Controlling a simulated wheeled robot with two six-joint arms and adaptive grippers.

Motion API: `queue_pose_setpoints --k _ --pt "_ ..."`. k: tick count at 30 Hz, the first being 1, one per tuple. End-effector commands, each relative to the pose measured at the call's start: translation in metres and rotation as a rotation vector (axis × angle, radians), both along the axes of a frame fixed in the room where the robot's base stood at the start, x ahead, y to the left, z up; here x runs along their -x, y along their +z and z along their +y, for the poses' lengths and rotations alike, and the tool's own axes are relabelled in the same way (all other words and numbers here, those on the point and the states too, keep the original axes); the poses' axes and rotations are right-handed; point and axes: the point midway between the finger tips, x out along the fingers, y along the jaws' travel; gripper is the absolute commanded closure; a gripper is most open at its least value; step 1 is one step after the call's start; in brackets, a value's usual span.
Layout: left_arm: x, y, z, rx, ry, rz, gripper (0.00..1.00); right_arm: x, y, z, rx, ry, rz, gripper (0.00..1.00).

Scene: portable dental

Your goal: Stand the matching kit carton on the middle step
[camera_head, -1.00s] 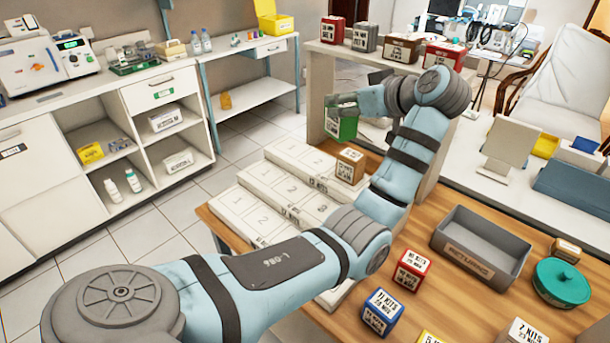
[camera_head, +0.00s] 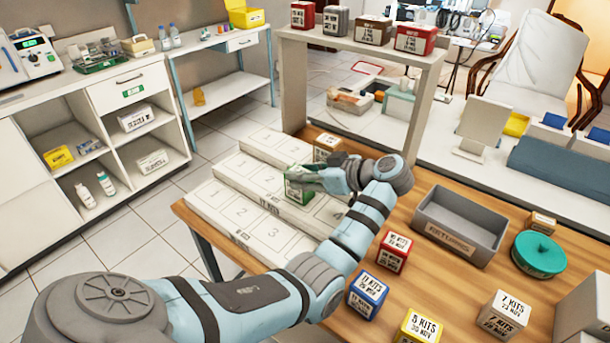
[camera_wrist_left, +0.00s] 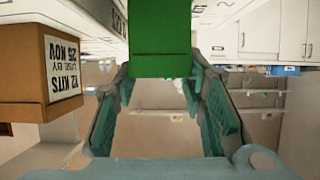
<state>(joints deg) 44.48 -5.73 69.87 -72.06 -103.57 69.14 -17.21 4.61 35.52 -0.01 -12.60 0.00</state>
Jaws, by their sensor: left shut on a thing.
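A green carton (camera_head: 297,190) is held by my left gripper (camera_head: 312,182) above the right part of a white stepped stand (camera_head: 222,207). The same green carton (camera_wrist_left: 160,40) fills the top middle of the left wrist view, between the fingers. The stand has three steps with numbered places; the middle step (camera_head: 236,181) carries a kits label on its front, partly readable. The gripper and carton hide part of the stand's right side. I cannot tell whether the carton touches a step. My right gripper is not in view.
A brown carton (camera_head: 326,146) stands just behind the held one; it is at left in the wrist view (camera_wrist_left: 45,75). Red (camera_head: 394,252), blue (camera_head: 367,294), yellow (camera_head: 421,327) and white (camera_head: 503,314) cartons and a grey returns bin (camera_head: 458,226) occupy the table. A shelf (camera_head: 360,45) holds several cartons.

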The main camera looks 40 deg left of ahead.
Motion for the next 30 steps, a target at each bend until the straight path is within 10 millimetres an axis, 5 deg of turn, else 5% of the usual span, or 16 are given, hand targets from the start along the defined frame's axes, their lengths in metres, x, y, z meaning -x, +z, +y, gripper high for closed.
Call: queue_pose_setpoints --k 4,5,8,20,30 --pt "0.0 -0.001 0.0 0.003 -0.001 0.0 0.91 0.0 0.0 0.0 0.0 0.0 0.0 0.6" --pt "0.0 -0.001 0.0 0.004 -0.002 0.001 0.59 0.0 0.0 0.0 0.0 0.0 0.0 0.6" --pt "0.0 -0.001 0.0 0.003 -0.002 0.001 0.43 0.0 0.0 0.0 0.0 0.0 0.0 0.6" --pt "-0.001 0.003 -0.008 0.005 -0.003 0.001 0.42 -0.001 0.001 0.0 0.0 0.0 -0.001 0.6" --pt "-0.004 0.041 -0.086 0.005 -0.005 0.001 0.42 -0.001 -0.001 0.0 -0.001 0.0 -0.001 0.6"
